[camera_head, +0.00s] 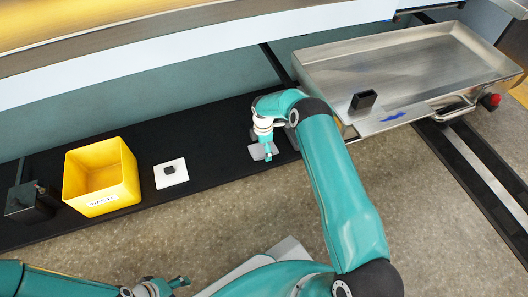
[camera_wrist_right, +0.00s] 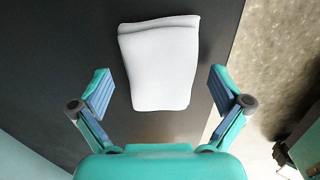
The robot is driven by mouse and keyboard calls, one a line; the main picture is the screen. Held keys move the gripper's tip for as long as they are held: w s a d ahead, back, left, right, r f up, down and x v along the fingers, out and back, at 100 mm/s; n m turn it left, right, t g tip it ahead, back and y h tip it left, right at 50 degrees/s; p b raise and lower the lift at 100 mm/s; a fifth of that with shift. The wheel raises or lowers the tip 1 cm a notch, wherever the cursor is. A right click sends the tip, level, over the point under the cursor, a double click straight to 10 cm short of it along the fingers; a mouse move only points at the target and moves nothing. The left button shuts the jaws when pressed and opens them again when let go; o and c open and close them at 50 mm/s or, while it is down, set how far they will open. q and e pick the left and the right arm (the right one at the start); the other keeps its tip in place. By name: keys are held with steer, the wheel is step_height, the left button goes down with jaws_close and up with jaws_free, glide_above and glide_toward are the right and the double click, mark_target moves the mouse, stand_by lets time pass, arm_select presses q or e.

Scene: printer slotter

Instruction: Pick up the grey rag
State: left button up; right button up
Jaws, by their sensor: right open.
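The grey rag (camera_head: 256,152) lies on the black shelf, partly hidden by my right gripper (camera_head: 267,156) in the head view. In the right wrist view the folded rag (camera_wrist_right: 160,62) looks pale, nearly white, and lies flat on the dark surface. My right gripper (camera_wrist_right: 160,88) is open above it, one finger on each side, with nothing between its pads. The rag extends ahead of the fingertips. My left gripper (camera_head: 168,288) shows at the bottom left edge of the head view, far from the rag; its jaws are unclear.
A yellow bin (camera_head: 128,176) and a white square plate with a small black block (camera_head: 169,170) stand on the black shelf (camera_head: 214,150) to the left. A metal tray (camera_head: 410,62) with a black block (camera_head: 363,100) is at the right. The shelf's edge runs close to the rag.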

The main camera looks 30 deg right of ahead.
steer(key=shift+r, duration=0.1)
steer(key=shift+c, duration=0.3)
steer(key=c, duration=1.2)
steer(key=shift+o, duration=0.2)
step_height(320, 180, up, 10)
steer(key=p, duration=0.4)
steer(key=shift+p, duration=0.35)
